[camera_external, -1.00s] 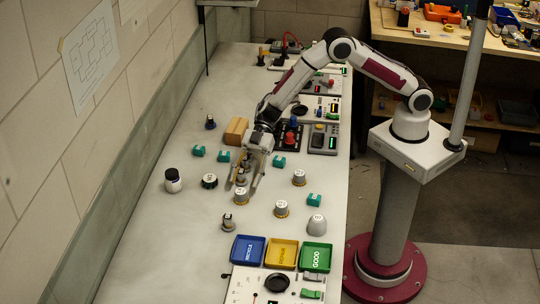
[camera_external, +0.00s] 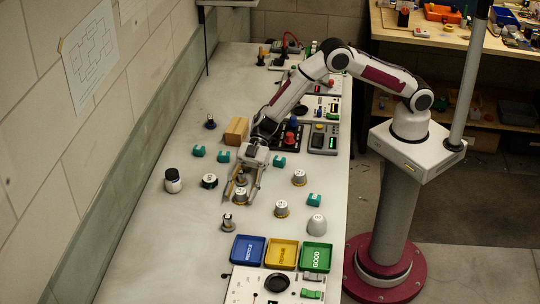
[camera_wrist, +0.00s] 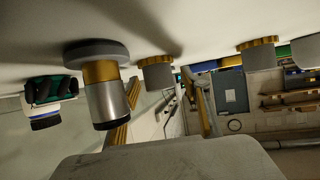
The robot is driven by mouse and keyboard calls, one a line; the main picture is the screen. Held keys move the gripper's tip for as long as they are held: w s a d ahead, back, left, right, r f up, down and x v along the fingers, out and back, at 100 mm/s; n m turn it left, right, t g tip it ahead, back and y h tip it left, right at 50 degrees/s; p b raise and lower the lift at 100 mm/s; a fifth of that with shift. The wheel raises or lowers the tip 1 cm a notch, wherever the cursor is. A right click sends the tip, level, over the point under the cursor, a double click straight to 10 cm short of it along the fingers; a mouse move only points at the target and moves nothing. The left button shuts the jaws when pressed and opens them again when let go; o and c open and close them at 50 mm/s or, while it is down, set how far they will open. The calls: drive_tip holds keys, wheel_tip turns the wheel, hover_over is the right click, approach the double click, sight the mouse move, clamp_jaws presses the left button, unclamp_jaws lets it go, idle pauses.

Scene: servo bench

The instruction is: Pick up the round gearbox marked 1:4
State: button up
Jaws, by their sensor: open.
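Several round grey gearboxes with gold rims stand on the bench. One gearbox (camera_external: 240,195) is between the fingertips of my gripper (camera_external: 239,199). In the wrist view this gearbox (camera_wrist: 157,74) shows between the two gold-lined fingers, with a gap to each finger. My gripper is open, low over the bench, and holds nothing. Another gearbox (camera_external: 299,177) stands to the right, and a third gearbox (camera_external: 281,208) stands to the lower right. Their top markings are too small to read, so I cannot tell which is 1:4.
A black-and-white round part (camera_external: 209,181) and a dark-lidded jar (camera_external: 173,180) are to the left. A wooden block (camera_external: 236,130) is behind. Blue (camera_external: 248,250), yellow (camera_external: 281,253) and green (camera_external: 316,254) trays are in front.

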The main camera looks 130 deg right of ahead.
sight(241, 191)
idle(0.3)
drive_tip(key=c, duration=1.3)
drive_tip(key=shift+r, duration=0.15)
drive_tip(key=shift+r, duration=4.85)
